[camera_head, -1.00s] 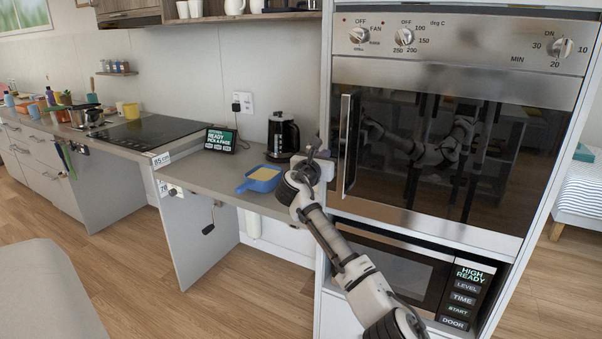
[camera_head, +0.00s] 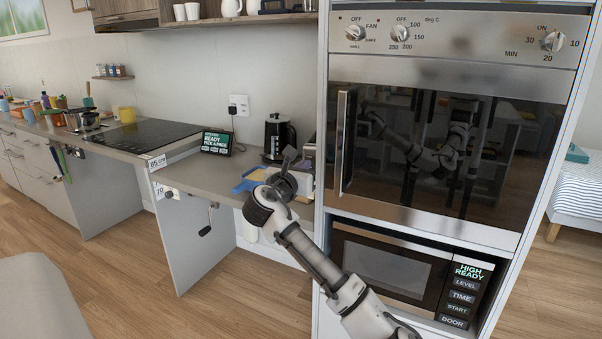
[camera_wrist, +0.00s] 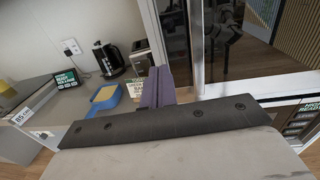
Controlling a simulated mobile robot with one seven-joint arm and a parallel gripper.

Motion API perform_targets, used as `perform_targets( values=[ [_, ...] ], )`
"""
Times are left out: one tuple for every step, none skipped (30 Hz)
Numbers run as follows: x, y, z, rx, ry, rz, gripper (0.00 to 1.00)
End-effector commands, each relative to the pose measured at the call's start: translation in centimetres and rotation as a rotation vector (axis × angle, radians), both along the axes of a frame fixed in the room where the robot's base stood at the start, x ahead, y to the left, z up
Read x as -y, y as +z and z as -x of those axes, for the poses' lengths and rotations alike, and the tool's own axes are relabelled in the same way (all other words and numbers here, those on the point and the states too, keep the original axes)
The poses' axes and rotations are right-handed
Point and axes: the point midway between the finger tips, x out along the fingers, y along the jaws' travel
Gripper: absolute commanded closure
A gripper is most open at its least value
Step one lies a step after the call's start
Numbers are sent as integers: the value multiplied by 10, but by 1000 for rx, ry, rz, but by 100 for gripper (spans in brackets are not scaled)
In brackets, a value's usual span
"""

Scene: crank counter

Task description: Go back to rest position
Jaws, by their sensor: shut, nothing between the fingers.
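My gripper (camera_head: 289,158) is in front of the right end of the counter, beside the tall oven cabinet. In the wrist view the gripper's fingers (camera_wrist: 158,88) are together with nothing between them. In the head view my gripper and wrist partly hide a blue tray (camera_head: 243,184) with a yellowish slab in it on the counter. The blue tray (camera_wrist: 106,97) also shows in the wrist view, left of the fingers and apart from them.
The oven (camera_head: 440,150) with its upright handle (camera_head: 342,143) stands right of my gripper, a microwave (camera_head: 395,272) below it. A black kettle (camera_head: 277,138), a small screen (camera_head: 217,141) and a hob (camera_head: 147,134) are on the counter. A crank handle (camera_head: 206,229) sticks out below. Open floor lies in front.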

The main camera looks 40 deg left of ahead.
Motion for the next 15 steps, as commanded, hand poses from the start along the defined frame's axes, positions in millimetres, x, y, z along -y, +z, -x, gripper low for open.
perform_targets(
  values=[
    [1,-1,3,0,1,0,100],
    [1,-1,5,0,1,0,100],
    [2,-1,7,0,1,0,100],
    [2,-1,8,0,1,-1,100],
    [2,-1,8,0,0,0,100],
    [2,0,9,-1,0,0,100],
    [3,0,9,-1,0,0,100],
    [3,0,10,-1,0,0,100],
    [3,0,10,-1,0,0,100],
    [3,0,10,-1,0,0,100],
    [3,0,10,-1,0,0,100],
    [2,0,10,-1,0,0,100],
    [2,0,10,-1,0,0,100],
    [1,0,11,-2,6,-7,100],
    [-1,0,14,-6,20,-23,100]
  ],
)
